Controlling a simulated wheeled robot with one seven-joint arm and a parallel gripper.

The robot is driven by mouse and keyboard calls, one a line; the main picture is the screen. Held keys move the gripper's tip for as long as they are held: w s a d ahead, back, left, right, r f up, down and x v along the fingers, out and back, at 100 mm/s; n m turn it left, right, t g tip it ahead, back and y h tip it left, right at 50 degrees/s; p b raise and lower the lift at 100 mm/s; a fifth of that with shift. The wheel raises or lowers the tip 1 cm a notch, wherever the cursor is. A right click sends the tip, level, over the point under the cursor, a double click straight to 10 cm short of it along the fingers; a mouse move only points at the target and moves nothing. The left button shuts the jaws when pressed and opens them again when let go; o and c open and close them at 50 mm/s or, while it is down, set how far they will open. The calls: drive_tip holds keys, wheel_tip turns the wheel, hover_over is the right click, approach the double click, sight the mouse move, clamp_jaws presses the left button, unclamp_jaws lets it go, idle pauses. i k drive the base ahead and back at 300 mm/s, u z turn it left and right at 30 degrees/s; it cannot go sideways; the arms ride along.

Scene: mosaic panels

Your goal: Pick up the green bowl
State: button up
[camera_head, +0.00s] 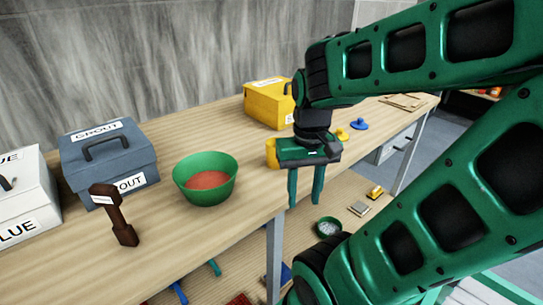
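The green bowl (206,190) stands upright on the wooden worktop, left of the middle of the view, and holds reddish-brown material. My gripper (305,203) hangs to the right of the bowl with two green fingers pointing down. The fingers are apart with nothing seen between them. The gripper is clear of the bowl, near the worktop's front edge. A second, smaller dark green bowl (327,228) with grey contents sits on the lower shelf, partly hidden by my arm.
A blue-grey GROUT box (108,160), a white GLUE box (25,195) and a dark brown hammer-like tool (118,220) stand left of the bowl. A yellow box (268,104) stands behind. The worktop (215,135) between the bowl and yellow box is clear. Blue and yellow pieces (358,124) lie farther right.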

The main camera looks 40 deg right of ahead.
sight(206, 179)
drive_tip(key=u, duration=0.55)
drive_tip(key=k, duration=1.25)
drive_tip(key=u, duration=0.2)
drive_tip(key=i, duration=0.85)
drive_tip(key=u, duration=0.25)
